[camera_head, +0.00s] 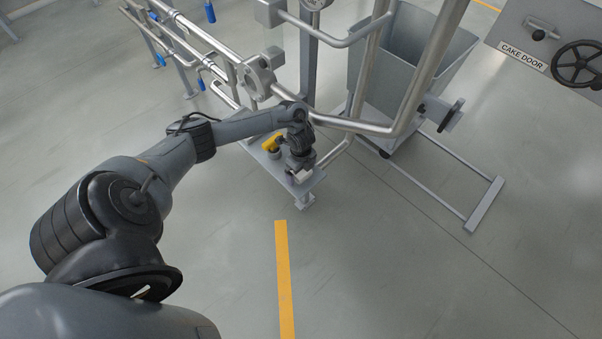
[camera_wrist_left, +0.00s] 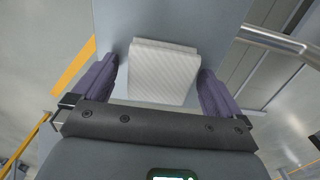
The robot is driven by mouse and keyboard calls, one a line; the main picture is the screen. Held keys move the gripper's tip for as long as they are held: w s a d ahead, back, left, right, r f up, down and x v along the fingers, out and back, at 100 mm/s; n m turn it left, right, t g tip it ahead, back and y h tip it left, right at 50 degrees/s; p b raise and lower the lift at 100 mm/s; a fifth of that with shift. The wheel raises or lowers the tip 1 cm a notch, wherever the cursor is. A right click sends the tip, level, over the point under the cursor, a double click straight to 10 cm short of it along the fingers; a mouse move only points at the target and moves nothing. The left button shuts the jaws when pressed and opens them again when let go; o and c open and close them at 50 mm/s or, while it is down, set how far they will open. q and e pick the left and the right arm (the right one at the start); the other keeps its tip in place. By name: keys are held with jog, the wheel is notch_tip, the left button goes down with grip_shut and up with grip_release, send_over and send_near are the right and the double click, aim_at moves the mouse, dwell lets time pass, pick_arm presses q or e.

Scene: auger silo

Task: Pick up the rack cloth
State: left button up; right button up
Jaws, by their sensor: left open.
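The rack cloth (camera_wrist_left: 164,72) is a white, folded, ribbed pad lying on a flat grey shelf (camera_wrist_left: 215,25). My left gripper (camera_wrist_left: 157,70) is open, with one purple-grey finger on each side of the cloth. Whether the fingers touch it I cannot tell. In the head view, my left gripper (camera_head: 300,168) points down over the end of the small grey rack shelf (camera_head: 316,184). A small white bit of the cloth (camera_head: 302,176) shows below it; the rest is hidden by the gripper. My right gripper is in neither view.
A yellow-topped item (camera_head: 271,143) stands on the shelf just left of the gripper. Steel pipes (camera_head: 375,128) run close above and behind. A grey hopper bin (camera_head: 412,60) stands behind right. The floor in front, with a yellow stripe (camera_head: 284,280), is clear.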

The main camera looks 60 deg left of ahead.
pick_arm(q)
jog(key=shift+c, duration=0.5)
jog(key=c, duration=0.9)
jog(key=shift+r, duration=0.1)
notch_tip(320, 180, up, 4)
jog(key=shift+r+p, duration=0.15)
jog(key=shift+p, duration=0.6)
jog(key=shift+w+d+r+p, duration=0.8)
jog(key=shift+d+r, duration=0.3)
jog(key=shift+d, duration=0.65)
jog(key=shift+w+d+r+p, duration=0.55)
jog(key=shift+w+d+r, duration=0.45)
jog(key=shift+d, duration=0.75)
jog(key=shift+w+d+r+p, duration=0.75)
jog(key=shift+d+r, duration=0.45)
jog(key=shift+d, duration=0.55)
